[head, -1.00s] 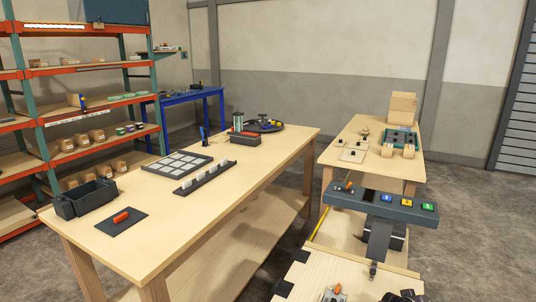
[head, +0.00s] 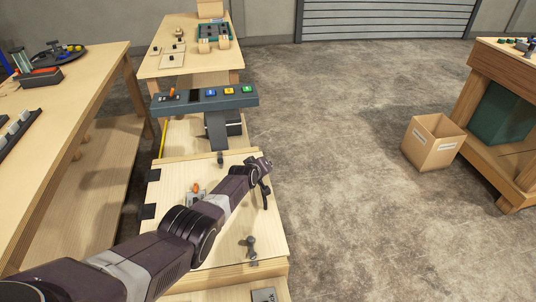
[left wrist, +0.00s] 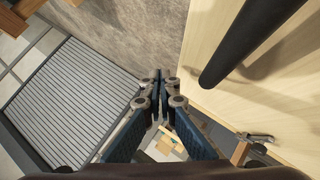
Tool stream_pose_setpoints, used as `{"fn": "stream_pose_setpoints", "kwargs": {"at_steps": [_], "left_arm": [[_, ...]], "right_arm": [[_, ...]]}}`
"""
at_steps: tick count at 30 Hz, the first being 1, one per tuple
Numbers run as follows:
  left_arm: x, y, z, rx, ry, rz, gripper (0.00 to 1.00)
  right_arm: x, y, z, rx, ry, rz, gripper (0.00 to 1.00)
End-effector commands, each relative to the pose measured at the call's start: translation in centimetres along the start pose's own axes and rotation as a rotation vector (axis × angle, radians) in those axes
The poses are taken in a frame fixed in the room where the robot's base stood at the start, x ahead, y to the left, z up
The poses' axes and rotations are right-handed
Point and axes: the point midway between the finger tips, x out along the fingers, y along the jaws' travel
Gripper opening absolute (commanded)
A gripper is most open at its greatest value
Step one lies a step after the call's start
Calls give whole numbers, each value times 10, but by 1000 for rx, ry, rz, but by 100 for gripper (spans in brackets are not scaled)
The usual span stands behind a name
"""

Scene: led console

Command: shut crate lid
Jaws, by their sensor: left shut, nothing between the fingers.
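The crate is a pale wooden box whose lid (head: 177,184) lies flat, or nearly flat, with black hinges (head: 148,211) along its left side. I cannot tell if a small gap remains beneath it. A dark handle (head: 250,247) stands near the lid's front right. My left arm reaches across above the lid from the left. My left gripper (head: 266,202) is shut and empty near the lid's right edge. In the left wrist view its fingertips (left wrist: 158,80) are together beside the pale wood panel (left wrist: 225,95), with a dark bar (left wrist: 250,42) close by. My right gripper is not in view.
A dark console (head: 205,99) with coloured buttons stands behind the crate. A long table (head: 75,85) is at left and another (head: 190,55) at the back. An open cardboard box (head: 433,145) stands on the floor at right, by a wooden bench. The floor between is clear.

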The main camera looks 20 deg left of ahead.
Motion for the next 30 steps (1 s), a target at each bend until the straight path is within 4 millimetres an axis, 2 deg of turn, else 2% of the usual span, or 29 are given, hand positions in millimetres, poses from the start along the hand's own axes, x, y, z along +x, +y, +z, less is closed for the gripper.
{"fn": "stream_pose_setpoints", "kwargs": {"at_steps": [1, 14, 24, 30], "left_arm": [[-9, 12, -14, -1, 5, 4, 0], [-56, 34, -8, -2, 10, 8, 0], [-85, 48, -2, -1, 11, 10, 0], [-93, 51, -2, -2, 11, 9, 0]], "right_arm": [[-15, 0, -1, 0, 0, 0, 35], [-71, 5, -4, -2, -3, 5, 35], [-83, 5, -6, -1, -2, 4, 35], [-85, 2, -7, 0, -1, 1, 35]]}}
